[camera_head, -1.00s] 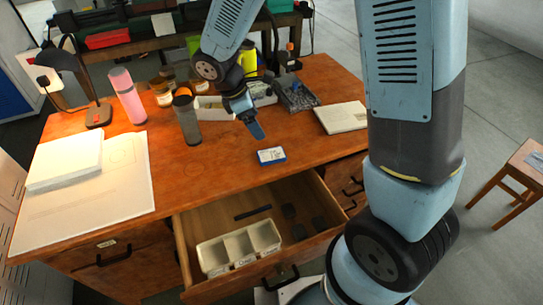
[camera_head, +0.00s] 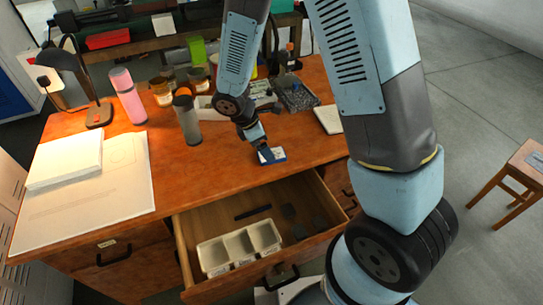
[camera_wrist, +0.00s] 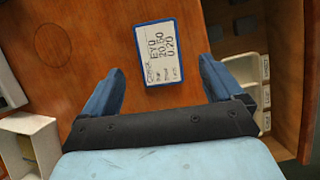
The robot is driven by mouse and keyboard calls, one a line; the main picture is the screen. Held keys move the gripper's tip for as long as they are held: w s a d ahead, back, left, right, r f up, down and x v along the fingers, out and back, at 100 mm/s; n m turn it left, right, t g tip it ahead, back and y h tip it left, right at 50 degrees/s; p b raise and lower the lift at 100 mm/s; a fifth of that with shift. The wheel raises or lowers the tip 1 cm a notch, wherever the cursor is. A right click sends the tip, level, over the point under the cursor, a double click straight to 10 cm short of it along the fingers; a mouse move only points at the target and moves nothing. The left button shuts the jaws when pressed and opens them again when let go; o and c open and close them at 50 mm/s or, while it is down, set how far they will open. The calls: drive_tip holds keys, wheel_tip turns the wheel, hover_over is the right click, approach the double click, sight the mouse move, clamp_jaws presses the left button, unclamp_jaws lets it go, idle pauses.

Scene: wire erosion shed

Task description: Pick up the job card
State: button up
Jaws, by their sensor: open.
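The job card (camera_wrist: 163,55) is a small white card with a blue border and black printed text, lying flat on the wooden desk. In the wrist view it lies just beyond and between the two blue fingers of my gripper (camera_wrist: 160,88), which are spread apart and empty. In the head view the card (camera_head: 279,156) is near the desk's front edge, above the open drawer. My gripper (camera_head: 266,153) is right over it there and hides part of it. I cannot tell the exact height of the fingers above the card.
An open drawer (camera_head: 188,256) with a white divided tray (camera_head: 213,258) is below the desk edge. A grey bottle (camera_head: 188,124), a pink bottle (camera_head: 127,97) and several jars stand to the left. A mesh tray (camera_head: 299,97) and a pale book (camera_head: 328,119) are behind and right.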

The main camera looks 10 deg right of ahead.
drive_tip(key=shift+x, duration=2.1)
drive_tip(key=shift+a, duration=0.1)
drive_tip(key=shift+c, duration=0.4)
drive_tip(key=c, duration=1.1)
